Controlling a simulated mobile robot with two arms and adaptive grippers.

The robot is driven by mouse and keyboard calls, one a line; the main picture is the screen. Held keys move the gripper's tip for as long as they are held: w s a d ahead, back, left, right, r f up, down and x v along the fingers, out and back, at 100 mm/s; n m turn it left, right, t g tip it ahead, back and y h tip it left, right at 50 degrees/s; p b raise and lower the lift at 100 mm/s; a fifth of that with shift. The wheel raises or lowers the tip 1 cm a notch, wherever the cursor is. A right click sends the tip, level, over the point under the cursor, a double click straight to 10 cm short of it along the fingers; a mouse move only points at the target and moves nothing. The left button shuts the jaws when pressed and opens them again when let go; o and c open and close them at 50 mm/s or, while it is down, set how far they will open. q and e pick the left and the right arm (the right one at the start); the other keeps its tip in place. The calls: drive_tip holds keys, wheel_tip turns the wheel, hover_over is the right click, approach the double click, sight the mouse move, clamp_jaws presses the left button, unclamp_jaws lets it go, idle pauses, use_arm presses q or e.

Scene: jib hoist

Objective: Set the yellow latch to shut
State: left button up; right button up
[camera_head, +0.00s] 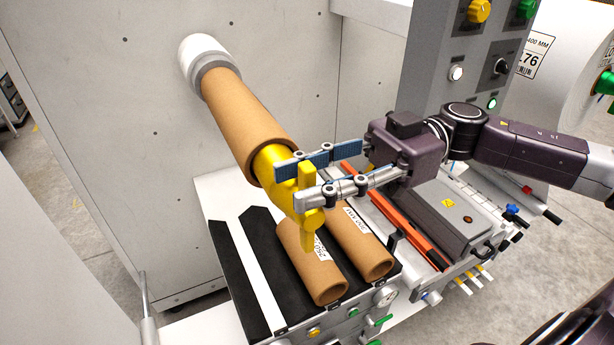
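A yellow latch (307,232) sits on the yellow curved end piece (274,170) at the lower end of a brown tube (240,118). Its bar runs roughly up and down in the picture. My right gripper (291,187) reaches in from the right, its two fingers apart with a clear gap. One finger passes behind the upper part of the latch and the other crosses in front of it. I cannot tell whether either finger touches the latch. The lower finger hides part of it. My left gripper is not in view.
Two brown cardboard rolls (312,273) lie on the black-topped bench just below the latch. An orange bar (405,222) and a grey box (447,219) are to the right. A grey control panel (462,60) stands behind my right arm.

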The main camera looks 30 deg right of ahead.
wheel_tip(320, 180, up, 10)
drive_tip(key=shift+r, duration=0.1)
idle(0.5)
idle(0.4)
